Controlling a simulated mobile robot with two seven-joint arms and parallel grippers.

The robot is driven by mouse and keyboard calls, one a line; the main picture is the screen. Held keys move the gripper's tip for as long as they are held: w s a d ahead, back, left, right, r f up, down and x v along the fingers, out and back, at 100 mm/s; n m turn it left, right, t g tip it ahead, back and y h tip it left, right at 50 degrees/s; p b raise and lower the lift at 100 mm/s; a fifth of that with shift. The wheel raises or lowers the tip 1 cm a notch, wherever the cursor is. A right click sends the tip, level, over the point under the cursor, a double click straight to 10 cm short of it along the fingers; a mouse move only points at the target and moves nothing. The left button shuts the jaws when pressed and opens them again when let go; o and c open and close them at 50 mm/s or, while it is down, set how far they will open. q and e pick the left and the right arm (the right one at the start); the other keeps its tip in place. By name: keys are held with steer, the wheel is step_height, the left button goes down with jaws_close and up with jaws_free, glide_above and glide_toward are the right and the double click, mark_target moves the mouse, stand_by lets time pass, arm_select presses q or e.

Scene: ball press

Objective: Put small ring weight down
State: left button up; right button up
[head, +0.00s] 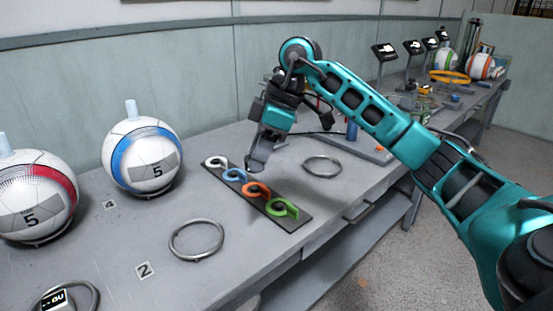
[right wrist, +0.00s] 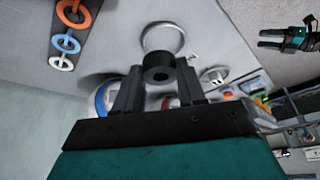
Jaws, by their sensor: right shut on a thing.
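My right gripper (head: 254,168) is above the middle of the workbench, just over the dark tray (head: 303,222) of coloured rings. In the right wrist view its fingers (right wrist: 158,85) are shut on a small dark ring weight (right wrist: 158,68) with a round hole. In the head view the weight is hard to make out at the fingertips. The tray holds a white, a blue, an orange (head: 256,190) and a green ring (head: 282,208). My left gripper (right wrist: 263,38) is small at the top right of the right wrist view; its two fingers look apart and empty.
Two bare metal rings (head: 196,240) (head: 322,166) lie on the grey workbench (head: 120,240). A blue-striped ball (head: 143,155) and a red-striped ball (head: 36,198) stand at the left. Scales with displays stand on posts further right. The bench between the tray and the near metal ring is clear.

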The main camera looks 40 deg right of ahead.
steer(key=shift+m, duration=0.4)
steer(key=shift+d+f, duration=0.1)
steer(key=shift+f, duration=0.3)
steer(key=b, duration=0.4)
glide_above(257, 239)
steer(key=s+d, duration=0.1)
step_height(257, 239, down, 14)
steer(key=shift+r, duration=0.1)
step_height(257, 239, down, 5)
steer(key=shift+f+b, duration=0.2)
steer(key=shift+b, duration=0.7)
steer(key=o, duration=1.1)
steer(key=shift+r, duration=0.1)
steer(key=p+v, duration=0.3)
steer(key=v, duration=0.8)
steer(key=shift+s+r, duration=0.25)
steer(key=shift+r, duration=0.15)
